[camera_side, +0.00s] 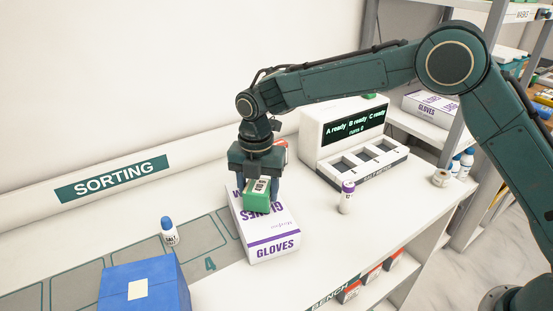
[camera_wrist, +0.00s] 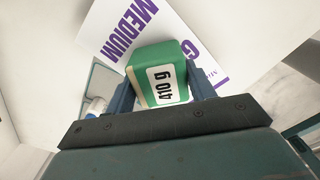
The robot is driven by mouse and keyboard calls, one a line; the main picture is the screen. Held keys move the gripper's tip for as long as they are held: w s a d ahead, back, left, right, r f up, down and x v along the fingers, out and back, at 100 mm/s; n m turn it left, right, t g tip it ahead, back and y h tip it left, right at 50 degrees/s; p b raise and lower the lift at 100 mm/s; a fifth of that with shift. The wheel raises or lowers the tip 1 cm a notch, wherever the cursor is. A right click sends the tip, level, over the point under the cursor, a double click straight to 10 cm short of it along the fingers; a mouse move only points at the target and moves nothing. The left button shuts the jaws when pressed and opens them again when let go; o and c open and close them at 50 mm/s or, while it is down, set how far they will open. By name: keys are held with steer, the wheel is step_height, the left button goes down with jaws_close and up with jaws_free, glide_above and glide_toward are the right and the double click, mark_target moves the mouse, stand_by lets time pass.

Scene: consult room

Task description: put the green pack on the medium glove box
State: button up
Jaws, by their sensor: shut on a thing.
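The green pack (camera_side: 257,201) is held between the fingers of my gripper (camera_side: 258,188). In the wrist view the pack (camera_wrist: 158,62) shows a white label reading 410 g, with a finger of my gripper (camera_wrist: 163,92) on each side. The medium glove box (camera_side: 272,247) is white with purple lettering and lies flat on the bench; its MEDIUM print shows in the wrist view (camera_wrist: 118,35). The pack is over the top of this box. I cannot tell whether the pack's underside touches the box.
A blue box (camera_side: 165,284) and a white bottle with a blue cap (camera_side: 169,232) stand to the left. A purple-capped bottle (camera_side: 347,197) and a display unit (camera_side: 345,132) stand to the right. Another glove box (camera_side: 430,108) is on the back shelf.

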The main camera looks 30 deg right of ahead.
mark_target(258, 185)
steer(key=shift+f, duration=0.15)
steer(key=o, duration=1.3)
steer(key=shift+f, duration=0.1)
step_height(258, 185, up, 12)
steer(key=shift+r, duration=0.2)
stand_by(0.4)
